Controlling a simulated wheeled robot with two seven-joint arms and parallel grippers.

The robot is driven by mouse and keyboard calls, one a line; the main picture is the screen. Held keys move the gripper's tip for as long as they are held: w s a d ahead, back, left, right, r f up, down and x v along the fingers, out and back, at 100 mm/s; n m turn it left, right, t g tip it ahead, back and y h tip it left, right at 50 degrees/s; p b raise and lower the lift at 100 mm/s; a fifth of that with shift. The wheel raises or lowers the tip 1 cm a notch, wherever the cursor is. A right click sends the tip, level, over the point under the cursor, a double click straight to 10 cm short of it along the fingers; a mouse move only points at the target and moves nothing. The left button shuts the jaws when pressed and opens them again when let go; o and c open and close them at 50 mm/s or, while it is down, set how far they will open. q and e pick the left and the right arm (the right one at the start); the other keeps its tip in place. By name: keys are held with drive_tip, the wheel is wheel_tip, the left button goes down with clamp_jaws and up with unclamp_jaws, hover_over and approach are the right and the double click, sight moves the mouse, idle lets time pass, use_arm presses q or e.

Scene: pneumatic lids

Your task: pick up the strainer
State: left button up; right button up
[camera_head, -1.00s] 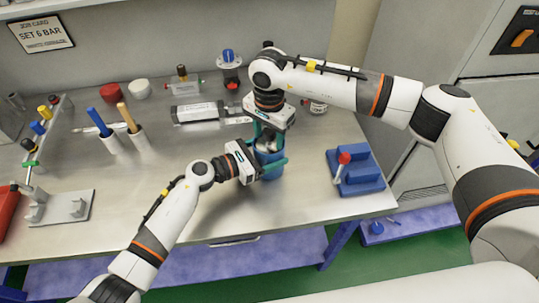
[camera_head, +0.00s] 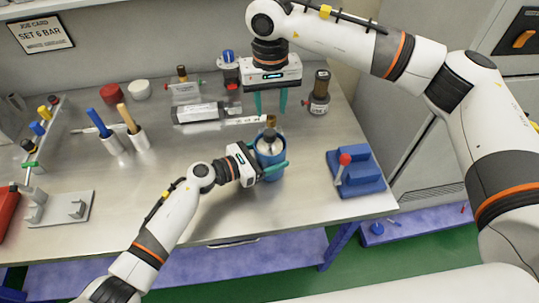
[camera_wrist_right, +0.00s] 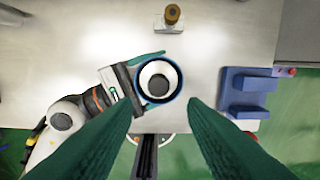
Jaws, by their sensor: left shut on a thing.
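A small brass-coloured piece (camera_head: 272,121) stands on the bench just behind a blue cup (camera_head: 268,170). It may be the strainer, but I cannot be sure. In the right wrist view the brass piece (camera_wrist_right: 172,14) shows at the top, on a grey base. My left gripper (camera_head: 271,157) is shut around the blue cup (camera_wrist_right: 158,80). A pale ring with a dark centre sits inside the cup's rim. My right gripper (camera_head: 271,102) is raised behind the cup, pointing down. Its green fingers are apart and empty in the right wrist view (camera_wrist_right: 160,104).
A blue block with a red-knobbed lever (camera_head: 357,175) lies to the right. A dark-topped bottle (camera_head: 318,95) stands at back right. Holders with blue and orange handles (camera_head: 125,137) and a grey fixture (camera_head: 60,208) are left. Bench front is mostly clear.

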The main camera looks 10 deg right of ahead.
sight(269, 131)
drive_tip(key=f, duration=1.1)
drive_tip(key=shift+w+a+f, duration=0.15)
drive_tip(key=shift+w, duration=0.1)
clamp_jaws()
